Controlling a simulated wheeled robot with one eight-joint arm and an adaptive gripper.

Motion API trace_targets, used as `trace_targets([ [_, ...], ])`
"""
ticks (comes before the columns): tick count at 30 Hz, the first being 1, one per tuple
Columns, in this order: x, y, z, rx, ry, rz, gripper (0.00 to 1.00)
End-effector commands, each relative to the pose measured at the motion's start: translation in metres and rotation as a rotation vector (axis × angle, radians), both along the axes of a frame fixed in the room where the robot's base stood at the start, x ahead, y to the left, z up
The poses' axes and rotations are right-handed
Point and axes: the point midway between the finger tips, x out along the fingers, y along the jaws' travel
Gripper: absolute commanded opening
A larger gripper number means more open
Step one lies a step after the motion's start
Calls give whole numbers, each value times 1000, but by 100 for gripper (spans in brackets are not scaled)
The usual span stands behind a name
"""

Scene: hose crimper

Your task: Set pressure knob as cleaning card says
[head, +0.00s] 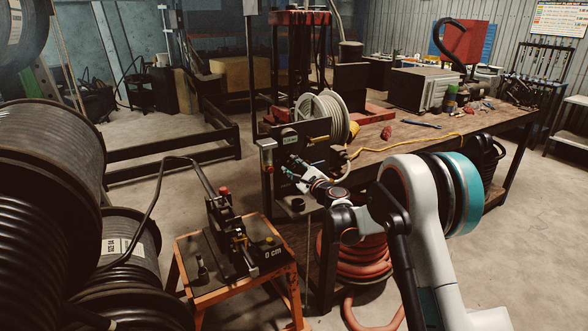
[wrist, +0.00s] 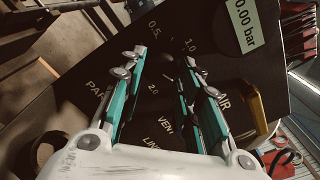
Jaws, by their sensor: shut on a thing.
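In the wrist view a dark control panel (wrist: 75,75) carries the marks 0.5, 1.0 and 2.0, the words VENT and LINE, and partly hidden lettering. A pale display (wrist: 243,22) at its upper right reads 0.00 bar, perhaps cut off at the left. My gripper (wrist: 163,62) faces the panel, its fingers on either side of the dark pressure knob (wrist: 166,72) and shut on it. The knob is hard to make out and its setting cannot be read. In the head view my gripper (head: 294,172) reaches the panel (head: 312,145) at the bench end. No readable cleaning card shows.
The wooden bench (head: 450,140) holds a hose reel (head: 322,115), tools and a grey box. Large hose spools (head: 45,190) fill the left. A wall poster (head: 560,20) is too small to read.

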Motion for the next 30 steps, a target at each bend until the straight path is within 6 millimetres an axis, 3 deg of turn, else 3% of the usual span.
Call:
trace_targets([
  [2, -1, -1, -2, -3, -1, -1, 7],
  [3, -1, -1, -2, -3, -1, -1, 33],
  [6, 0, -1, -2, -3, -1, -1, 49],
  [19, -7, -5, 0, -2, -1, -1, 49],
  [30, -64, -44, -1, -2, -1, -1, 49],
])
